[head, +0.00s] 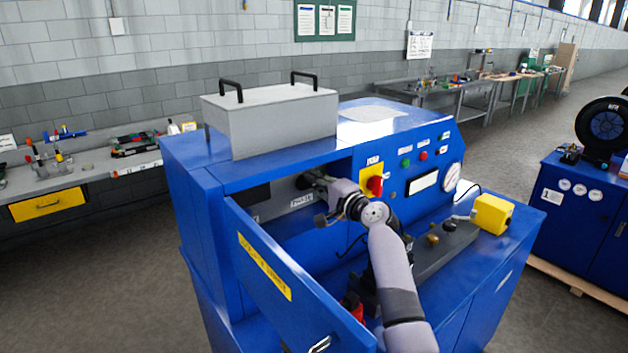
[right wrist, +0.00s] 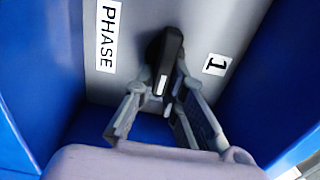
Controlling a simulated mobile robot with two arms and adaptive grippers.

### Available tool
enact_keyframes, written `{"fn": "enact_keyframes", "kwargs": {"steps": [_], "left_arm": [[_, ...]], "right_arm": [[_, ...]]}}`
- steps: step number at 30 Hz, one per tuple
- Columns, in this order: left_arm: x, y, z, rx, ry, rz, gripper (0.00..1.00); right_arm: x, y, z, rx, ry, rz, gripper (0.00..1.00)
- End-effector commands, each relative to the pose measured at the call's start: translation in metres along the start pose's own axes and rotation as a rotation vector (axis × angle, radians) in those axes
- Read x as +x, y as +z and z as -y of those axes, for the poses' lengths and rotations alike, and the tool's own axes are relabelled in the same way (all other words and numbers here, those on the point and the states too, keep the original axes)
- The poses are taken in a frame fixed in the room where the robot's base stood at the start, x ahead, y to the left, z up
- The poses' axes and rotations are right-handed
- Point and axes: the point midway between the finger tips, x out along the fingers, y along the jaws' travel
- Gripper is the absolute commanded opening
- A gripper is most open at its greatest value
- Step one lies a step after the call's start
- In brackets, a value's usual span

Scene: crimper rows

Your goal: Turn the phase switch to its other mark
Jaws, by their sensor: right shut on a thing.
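The phase switch has a black handle (right wrist: 171,60) on a grey panel, between a PHASE label (right wrist: 106,37) and a label marked 1 (right wrist: 216,64) in the right wrist view. The handle's white line lies at its lower end, away from the 1. No second position mark can be made out. My right gripper (right wrist: 163,82) is shut on the handle, one finger on each side. In the head view my right gripper (head: 308,181) reaches into the cabinet's open bay and mostly hides the switch. My left gripper is not in view.
The blue cabinet's open door (head: 285,285) stands left of my right arm. A yellow plate with a red knob (head: 375,185) is close to my wrist. A grey box (head: 271,120) sits on top. A yellow box (head: 492,213) stands on the right ledge.

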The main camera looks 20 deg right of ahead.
Motion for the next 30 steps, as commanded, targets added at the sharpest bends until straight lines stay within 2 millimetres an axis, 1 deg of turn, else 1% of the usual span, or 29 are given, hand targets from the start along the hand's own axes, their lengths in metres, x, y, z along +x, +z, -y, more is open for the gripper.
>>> {"fn": "enact_keyframes", "kwargs": {"steps": [15, 16, 24, 25, 30], "left_arm": [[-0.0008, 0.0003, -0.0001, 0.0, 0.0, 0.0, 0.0], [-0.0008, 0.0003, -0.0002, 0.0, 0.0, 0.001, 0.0], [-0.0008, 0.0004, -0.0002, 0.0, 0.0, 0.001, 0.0], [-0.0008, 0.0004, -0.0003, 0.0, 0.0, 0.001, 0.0], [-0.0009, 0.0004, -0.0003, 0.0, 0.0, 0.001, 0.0]], "right_arm": [[-0.0002, -0.0001, -0.0026, 0.021, 0.003, 0.0, 0.0], [-0.0002, -0.0001, -0.0026, 0.02, 0.003, 0.0, 0.12], [-0.0001, -0.0001, -0.0016, 0.019, 0.002, 0.0, 0.3], [-0.0001, -0.0001, -0.0014, 0.019, 0.001, 0.0, 0.32], [-0.0001, -0.0001, -0.0009, 0.018, 0.001, 0.0, 0.32]]}}
